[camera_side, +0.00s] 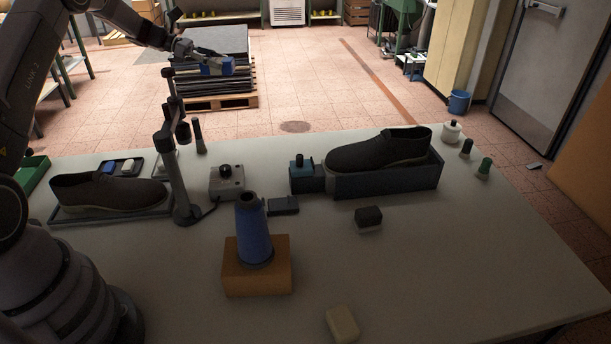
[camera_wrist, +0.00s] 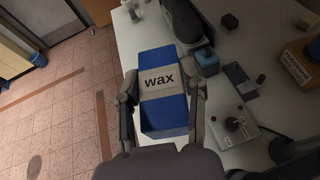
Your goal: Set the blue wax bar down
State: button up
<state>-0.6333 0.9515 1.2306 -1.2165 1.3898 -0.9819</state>
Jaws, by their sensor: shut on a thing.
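The blue wax bar (camera_wrist: 163,118) has a pale band reading "wax" and sits between the two fingers of my gripper (camera_wrist: 164,80) in the wrist view. My gripper is shut on it, one finger along each long side. In the side view my gripper (camera_side: 200,58) holds the bar (camera_side: 218,67) high in the air, well above the table (camera_side: 440,270). In the wrist view the bar hangs in front of the table's edge, with tiled floor to its left. Its underside is hidden.
A dark shoe (camera_side: 380,151) rests on a dark block, another shoe (camera_side: 105,192) on a tray at left. A lamp-like stand (camera_side: 172,150), a grey knobbed box (camera_side: 227,182) and a blue cone (camera_side: 253,230) on an orange block (camera_side: 258,280) stand between. The right front is clear.

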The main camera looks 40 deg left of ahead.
jog(key=w+d+m+g+h, duration=0.1)
jog(key=w+d+m, duration=0.15)
jog(key=d, duration=1.25)
jog(key=m+g+h, duration=0.1)
jog(key=m+g, duration=0.3)
jog(key=g, duration=0.2)
send_over(386, 274)
notch_tip(386, 274, down, 28)
jog(key=shift+r, duration=0.1)
jog(key=shift+f, duration=0.25)
jog(key=o, duration=1.2)
jog(key=shift+r, duration=0.1)
